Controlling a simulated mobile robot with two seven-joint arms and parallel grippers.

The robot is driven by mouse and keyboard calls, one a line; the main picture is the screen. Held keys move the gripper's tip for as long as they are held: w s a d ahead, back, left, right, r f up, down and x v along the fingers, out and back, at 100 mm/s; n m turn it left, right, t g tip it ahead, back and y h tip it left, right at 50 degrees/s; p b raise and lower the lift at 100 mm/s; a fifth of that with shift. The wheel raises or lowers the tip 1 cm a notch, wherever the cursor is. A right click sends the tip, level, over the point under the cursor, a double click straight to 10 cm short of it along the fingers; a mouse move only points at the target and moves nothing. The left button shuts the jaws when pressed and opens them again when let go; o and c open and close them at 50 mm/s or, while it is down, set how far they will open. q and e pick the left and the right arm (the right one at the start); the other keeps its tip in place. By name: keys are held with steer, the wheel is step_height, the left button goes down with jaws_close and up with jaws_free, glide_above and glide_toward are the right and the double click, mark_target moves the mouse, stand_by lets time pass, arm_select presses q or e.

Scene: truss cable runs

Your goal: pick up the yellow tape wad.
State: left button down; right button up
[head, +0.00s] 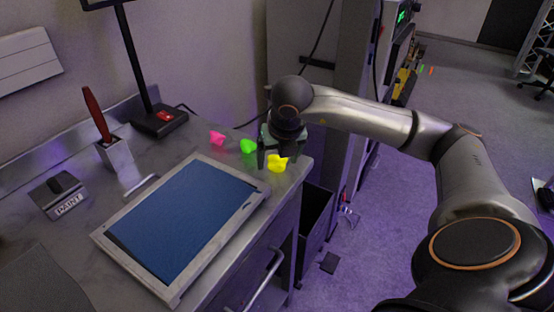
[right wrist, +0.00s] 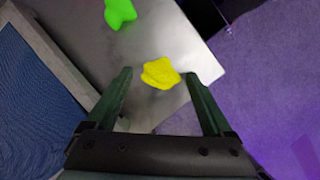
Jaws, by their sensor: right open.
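The yellow tape wad (head: 278,163) lies on the grey metal bench top (head: 225,147) close to its right corner. In the right wrist view the yellow tape wad (right wrist: 160,73) is a crumpled lump between and a little beyond the fingertips, touching neither. My right gripper (head: 276,166) points down over that corner of the bench. My left gripper is in neither view.
A green wad (head: 248,146) and a pink wad (head: 217,138) lie left of the yellow one. A framed blue panel (head: 188,215) lies in front. A stand (head: 158,120) and a brush holder (head: 114,154) are farther left. The bench edge drops to an open dark bin (head: 315,222).

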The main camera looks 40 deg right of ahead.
steer(key=shift+c, duration=0.4)
jaws_close()
